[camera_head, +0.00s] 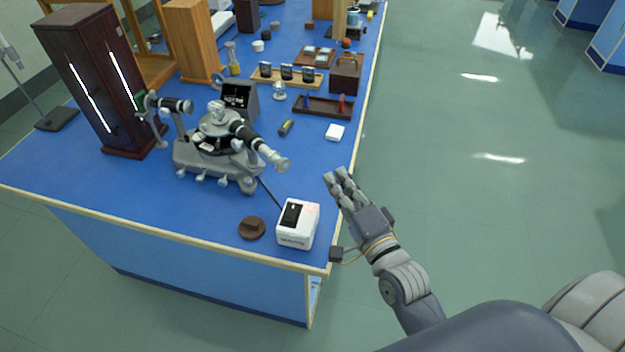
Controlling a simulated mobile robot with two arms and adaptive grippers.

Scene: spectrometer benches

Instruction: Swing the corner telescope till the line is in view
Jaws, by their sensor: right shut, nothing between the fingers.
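The corner spectrometer (217,150) stands on the blue bench top near its front corner. Its telescope (262,147) is a black and grey tube pointing to the lower right, with the eyepiece (282,164) at its end. Another tube (172,104) points toward the dark wooden cabinet. A small dark screen (240,95) stands behind the spectrometer; its lettering is too small to read. My left gripper is not in view.
A white box (297,224) with a black top panel sits at the front right corner, beside a brown disc (252,228). A dark cabinet (92,75) stands at left. The green floor at right is clear.

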